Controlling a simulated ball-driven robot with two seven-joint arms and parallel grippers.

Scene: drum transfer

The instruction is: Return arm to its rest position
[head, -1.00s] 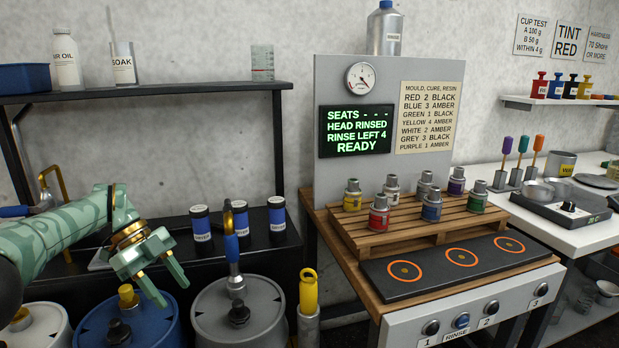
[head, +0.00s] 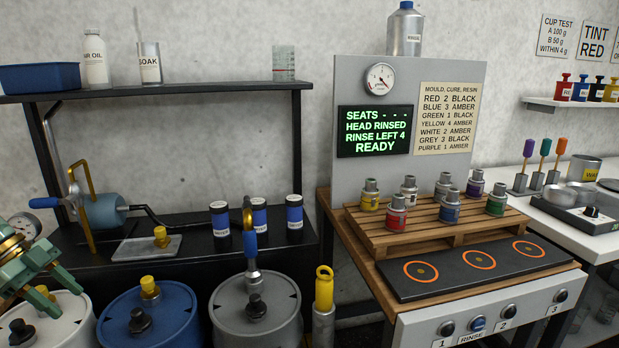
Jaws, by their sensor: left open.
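My left gripper (head: 62,302), pale green with brass-coloured parts, is at the lower left edge of the head view. Its two fingers are apart with nothing between them. It shows in front of the white drum (head: 68,318), left of the blue drum (head: 150,318). Most of my left arm is cut off by the picture's left edge. My right gripper is not in view.
A black bench carries a blue hand-cranked device (head: 104,211), a plate (head: 146,248) with a yellow-topped fitting, and several dark bottles. A grey drum (head: 255,318) stands further right. A wooden pallet (head: 455,232) holds several small cans beside three orange-ringed seats.

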